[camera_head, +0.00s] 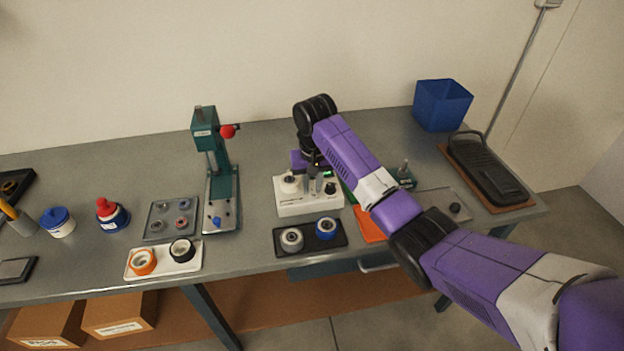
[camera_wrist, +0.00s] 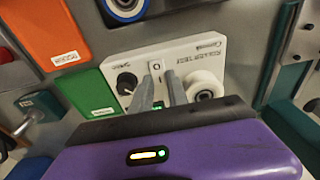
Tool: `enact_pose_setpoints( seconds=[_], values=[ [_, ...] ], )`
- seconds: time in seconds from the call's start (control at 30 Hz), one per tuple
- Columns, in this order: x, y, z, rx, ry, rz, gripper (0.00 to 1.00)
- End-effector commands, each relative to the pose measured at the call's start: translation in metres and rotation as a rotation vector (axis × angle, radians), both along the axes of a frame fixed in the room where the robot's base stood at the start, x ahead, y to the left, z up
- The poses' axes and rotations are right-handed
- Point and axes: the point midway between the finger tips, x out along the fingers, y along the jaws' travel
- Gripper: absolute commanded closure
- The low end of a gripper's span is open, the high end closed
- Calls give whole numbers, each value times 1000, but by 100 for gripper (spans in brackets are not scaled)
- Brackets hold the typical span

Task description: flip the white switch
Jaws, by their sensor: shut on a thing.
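The white box (camera_head: 308,208) stands on the workbench in the head view, under my gripper (camera_head: 316,178). In the wrist view the box (camera_wrist: 110,68) carries a dark knob, a white roller and the small white switch (camera_wrist: 156,67) with its marks. My gripper (camera_wrist: 160,78) has its two grey fingers pointing at the box face, one on each side of the switch. The fingers are closed on the switch with a narrow gap between them. The exact contact is too small to see. In the head view the arm partly hides the box top.
A black tray with two rollers (camera_head: 281,252) lies in front of the box. A green press (camera_head: 222,185) stands to its left. A blue bin (camera_head: 441,108) and a black case (camera_head: 487,170) are at the right. An orange mat (camera_wrist: 40,35) lies near the box.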

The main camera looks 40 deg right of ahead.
Motion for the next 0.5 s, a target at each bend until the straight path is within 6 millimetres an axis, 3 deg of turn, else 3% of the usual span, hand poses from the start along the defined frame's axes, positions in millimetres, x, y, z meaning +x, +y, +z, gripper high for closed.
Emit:
enact_pose_setpoints(
  seconds=[0.5],
  values=[
    [-4, 3, 2, -95, -141, 0, 100]
  ],
)
